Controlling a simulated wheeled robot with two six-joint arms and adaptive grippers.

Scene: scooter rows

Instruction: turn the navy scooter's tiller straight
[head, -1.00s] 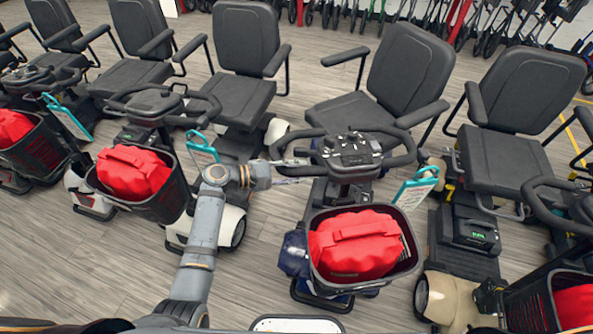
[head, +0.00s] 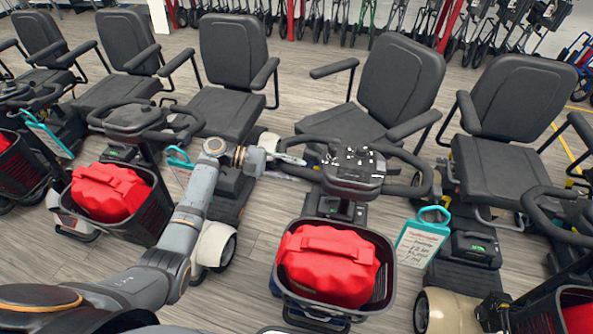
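The navy scooter stands in the middle of the head view. Its tiller (head: 355,170) has a black loop handlebar and a console, and sits at an angle, its right side lower in the picture. Its front basket (head: 386,262) holds a red bag (head: 328,265). My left gripper (head: 308,169) is at the left side of the handlebar, with its two fingers apart. Whether the fingers touch the bar I cannot tell. Most of the navy body is hidden below the basket. My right gripper is not in view.
Other scooters with black seats and red bags stand close on both sides. A teal-framed tag (head: 421,238) hangs at the right of the tiller. A left neighbour's tiller (head: 135,120) is near my arm. Grey floor shows between the scooters.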

